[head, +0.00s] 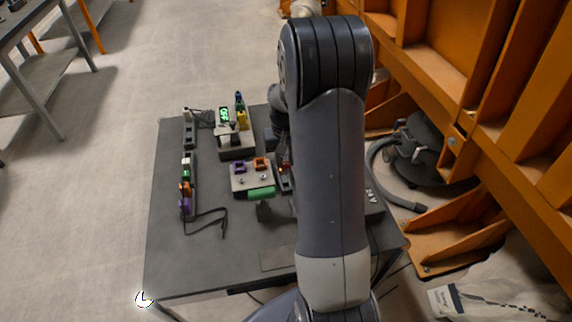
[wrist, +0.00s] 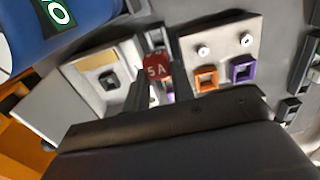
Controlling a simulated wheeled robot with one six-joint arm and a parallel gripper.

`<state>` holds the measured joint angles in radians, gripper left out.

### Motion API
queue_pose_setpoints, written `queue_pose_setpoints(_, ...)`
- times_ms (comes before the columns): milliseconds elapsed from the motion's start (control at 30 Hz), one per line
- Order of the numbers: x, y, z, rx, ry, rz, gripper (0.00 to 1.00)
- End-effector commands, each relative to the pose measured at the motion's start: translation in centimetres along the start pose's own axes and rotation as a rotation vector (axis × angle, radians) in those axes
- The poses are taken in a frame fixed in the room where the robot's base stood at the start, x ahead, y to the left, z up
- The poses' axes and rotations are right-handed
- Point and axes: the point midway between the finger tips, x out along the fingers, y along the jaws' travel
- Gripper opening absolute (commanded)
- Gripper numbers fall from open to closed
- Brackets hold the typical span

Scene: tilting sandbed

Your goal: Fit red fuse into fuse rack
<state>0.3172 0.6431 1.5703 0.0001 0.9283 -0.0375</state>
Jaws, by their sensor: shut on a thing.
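My gripper (wrist: 157,82) is shut on the red fuse (wrist: 157,66), which shows the marking "5A" in the wrist view. A narrow dark strip (head: 285,185), which looks like the fuse rack, lies just right of the socket plate in the head view, with a small red spot at its far end. In the wrist view the fuse is over this strip, between a light box and the socket plate. The fingers hide most of the strip, so I cannot tell whether the fuse is seated in it. My arm covers most of the gripper in the head view.
The socket plate (head: 239,181) has orange and purple sockets and a green piece at its front edge. A dark rack with coloured plugs (head: 187,186) and a loose black cable (head: 207,220) lie left. A box with a green display (head: 224,115) stands behind. The front-left table (head: 185,265) is clear.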

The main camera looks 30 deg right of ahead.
Motion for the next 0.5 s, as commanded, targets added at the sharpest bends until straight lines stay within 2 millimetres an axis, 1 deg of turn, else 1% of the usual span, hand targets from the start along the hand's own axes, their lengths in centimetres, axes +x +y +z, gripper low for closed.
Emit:
queue_pose_setpoints(33, 1.01, 0.0, -0.01, 0.0, 0.0, 0.0, 0.0)
queue_pose_setpoints(100, 1.45, 0.0, -0.01, 0.0, 0.0, 0.0, 0.0)
queue_pose_setpoints(500, 1.46, 0.0, 0.0, 0.0, 0.0, 0.0, 0.0)
